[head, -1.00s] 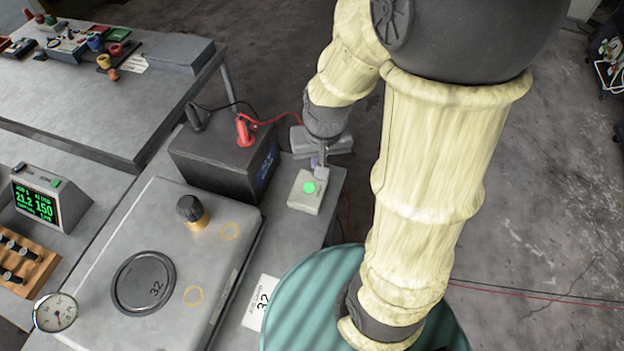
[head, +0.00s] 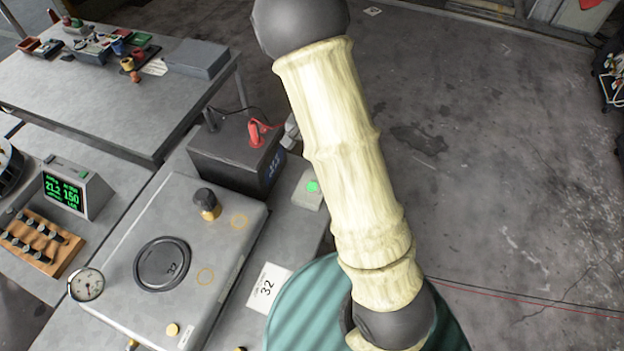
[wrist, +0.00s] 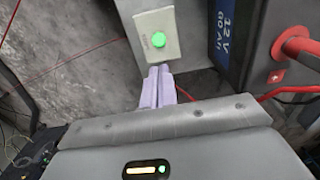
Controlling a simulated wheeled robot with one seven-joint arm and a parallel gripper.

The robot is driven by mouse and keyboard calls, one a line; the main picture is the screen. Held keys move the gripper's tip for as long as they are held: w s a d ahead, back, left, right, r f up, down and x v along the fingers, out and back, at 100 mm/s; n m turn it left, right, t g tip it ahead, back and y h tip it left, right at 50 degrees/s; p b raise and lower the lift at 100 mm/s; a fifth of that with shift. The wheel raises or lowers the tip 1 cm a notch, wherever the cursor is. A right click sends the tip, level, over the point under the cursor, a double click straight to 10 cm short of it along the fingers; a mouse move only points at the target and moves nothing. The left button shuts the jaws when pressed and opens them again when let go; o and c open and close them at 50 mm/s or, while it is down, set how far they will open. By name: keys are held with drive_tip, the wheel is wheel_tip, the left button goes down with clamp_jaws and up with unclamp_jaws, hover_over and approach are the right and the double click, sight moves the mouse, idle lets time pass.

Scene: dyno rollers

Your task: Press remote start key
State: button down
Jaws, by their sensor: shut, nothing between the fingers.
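The remote start key is a round green button on a small pale box (head: 307,194). The box sits on the grey bench beside the battery, and my arm covers part of its right side in the head view. In the wrist view the green key (wrist: 159,41) faces the camera, lit bright green. My gripper (wrist: 160,70) shows there with its two pale lilac fingers together and nothing between them. The fingertips point at the lower edge of the box, below the key in the picture. I cannot tell whether they touch the box. In the head view the fingers are hidden behind my arm.
A dark 12 V battery (head: 232,160) with a red terminal clamp (head: 257,132) stands left of the box. A red cable (wrist: 285,91) runs close by the gripper. A grey machine (head: 190,215) with a black knob lies nearer. Open floor is to the right.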

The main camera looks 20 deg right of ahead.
drive_tip(key=shift+d, duration=0.15)
drive_tip(key=p, duration=0.4)
approach(312, 186)
wheel_tip(312, 186, down, 7)
drive_tip(key=shift+r, duration=0.1)
idle(0.4)
